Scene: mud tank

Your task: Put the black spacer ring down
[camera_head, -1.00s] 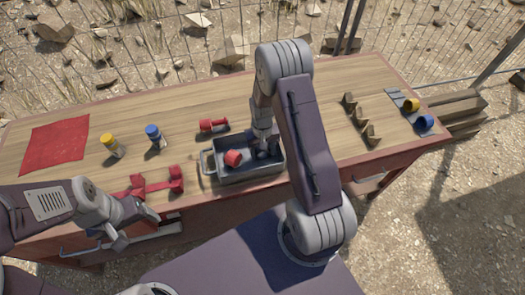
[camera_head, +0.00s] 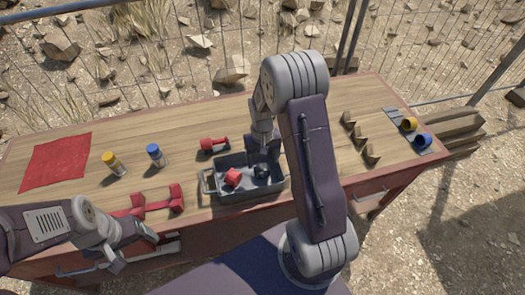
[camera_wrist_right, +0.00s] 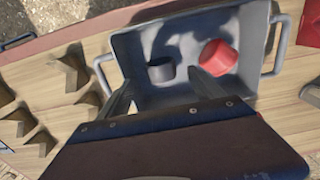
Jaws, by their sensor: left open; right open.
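The black spacer ring (camera_head: 262,173) lies inside the grey tray (camera_head: 237,195), towards its right side in the head view. In the right wrist view the black spacer ring (camera_wrist_right: 160,70) rests on the tray floor, between and just beyond my fingertips. My right gripper (camera_head: 265,153) is open above the tray's right part; in the wrist view its open fingers (camera_wrist_right: 163,88) frame the ring without visibly holding it. A red cylindrical piece (camera_wrist_right: 218,57) lies beside the ring in the tray. My left gripper (camera_head: 134,250) is open and empty at the table's front left edge.
A red spool-shaped piece (camera_head: 214,145) lies behind the tray. Yellow (camera_head: 114,163) and blue (camera_head: 155,155) bottles stand left, near a red cloth (camera_head: 56,161). Red parts (camera_head: 157,201) lie at the front. Wooden V-blocks (camera_head: 359,137) and a grey rack (camera_head: 423,140) are right.

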